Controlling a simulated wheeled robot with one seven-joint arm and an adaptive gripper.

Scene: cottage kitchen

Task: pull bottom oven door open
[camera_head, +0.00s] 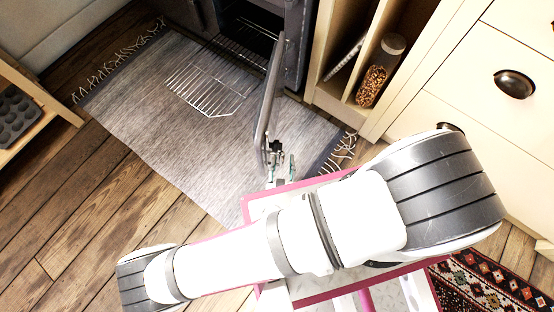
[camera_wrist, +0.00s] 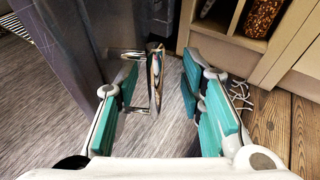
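The bottom oven door (camera_head: 268,95) stands swung well out from the dark oven (camera_head: 295,45), seen nearly edge-on in the head view. In the wrist view its dark grey panel (camera_wrist: 72,55) fills the left side. A shiny metal handle (camera_wrist: 155,82) shows between my gripper's teal-padded fingers. My gripper (camera_head: 279,165) is at the door's near end in the head view. In the wrist view my gripper (camera_wrist: 161,66) is open, with its fingers on either side of the handle and a gap at the right finger. Contact on the left side cannot be told.
A cream cabinet with a jar (camera_head: 381,70) stands right of the oven, beside drawers (camera_head: 480,85). A wooden shelf (camera_head: 40,105) is at left.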

